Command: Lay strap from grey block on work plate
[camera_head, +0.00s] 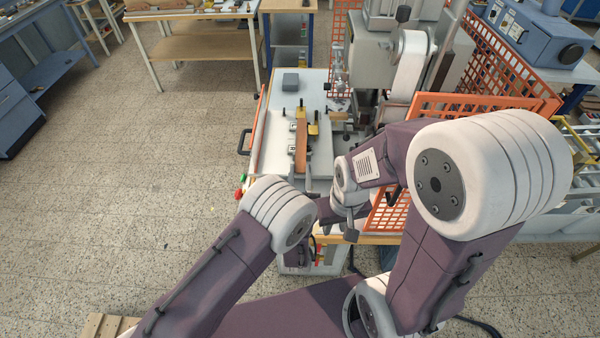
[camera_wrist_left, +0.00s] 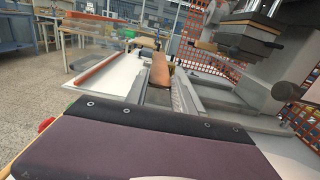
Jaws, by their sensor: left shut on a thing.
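The brown strap (camera_head: 301,137) runs lengthwise over the white work table, among small black pegs and brass-coloured pieces (camera_head: 313,130). In the left wrist view the strap (camera_wrist_left: 160,70) extends away from the grey jaws of my left gripper (camera_wrist_left: 158,92), which is shut on its near end. My left gripper (camera_head: 300,172) is partly hidden by my arm in the head view. Whether the strap touches the plate below cannot be told. The grey block (camera_head: 290,83) stands at the table's far left with no strap on it. My right gripper (camera_head: 350,224) is below and right, its jaw gap unclear.
The stamping press (camera_head: 405,60) stands at the right of the white table (camera_head: 272,150), with orange mesh guards (camera_head: 440,103) beside it. A black handle (camera_head: 244,141) is at the table's left edge. Floor to the left is open.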

